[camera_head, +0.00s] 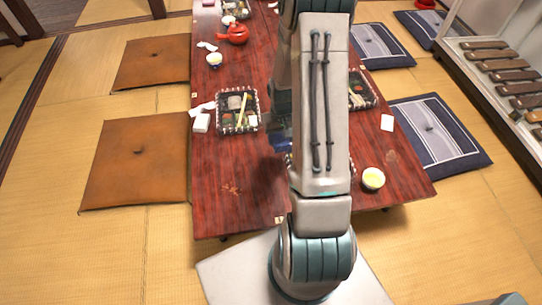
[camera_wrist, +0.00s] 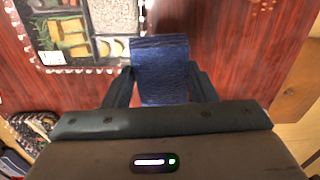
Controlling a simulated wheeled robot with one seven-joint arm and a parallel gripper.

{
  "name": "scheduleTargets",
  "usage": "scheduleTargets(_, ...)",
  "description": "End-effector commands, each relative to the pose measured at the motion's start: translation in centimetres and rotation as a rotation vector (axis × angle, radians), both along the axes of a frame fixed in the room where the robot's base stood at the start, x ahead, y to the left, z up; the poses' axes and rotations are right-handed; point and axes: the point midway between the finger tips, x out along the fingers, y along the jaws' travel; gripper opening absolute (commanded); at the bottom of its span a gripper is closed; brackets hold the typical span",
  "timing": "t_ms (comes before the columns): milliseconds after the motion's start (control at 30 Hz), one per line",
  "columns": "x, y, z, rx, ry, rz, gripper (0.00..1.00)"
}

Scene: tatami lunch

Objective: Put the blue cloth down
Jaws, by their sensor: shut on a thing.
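The blue cloth (camera_wrist: 161,72) is a dark blue, flat folded piece held between the two fingers of my gripper (camera_wrist: 160,86) in the wrist view. My gripper is shut on it, above the reddish wooden table (camera_wrist: 235,50). Whether the cloth touches the table is unclear. In the head view the cloth (camera_head: 281,143) shows only as a small dark blue patch left of my arm, over the table (camera_head: 240,185). My arm hides most of the gripper there.
A lunch tray (camera_head: 240,131) with food lies left of my arm; a tray (camera_wrist: 75,69) also shows beside the cloth in the wrist view. A tea cup (camera_head: 373,179) stands at the table's near right. A red teapot (camera_head: 238,34) is farther back. The near left table surface is clear.

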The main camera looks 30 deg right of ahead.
Motion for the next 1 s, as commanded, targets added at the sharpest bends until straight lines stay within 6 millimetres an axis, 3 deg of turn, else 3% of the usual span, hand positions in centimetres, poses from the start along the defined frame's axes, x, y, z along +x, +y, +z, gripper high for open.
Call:
scheduleTargets(33,-0.2,-0.9,-1.8,-0.001,-0.003,-0.015,0.27)
scheduleTargets(100,-0.6,-1.8,-2.5,-0.001,-0.003,-0.028,0.27)
scheduleTargets(300,-1.4,-3.6,-3.6,0.0,-0.002,-0.055,0.27)
scheduleTargets(500,-1.3,-4.2,-4.1,0.0,-0.001,-0.064,0.27)
scheduleTargets(1000,8.1,-1.5,-10.2,0.001,0.0,-0.064,0.27)
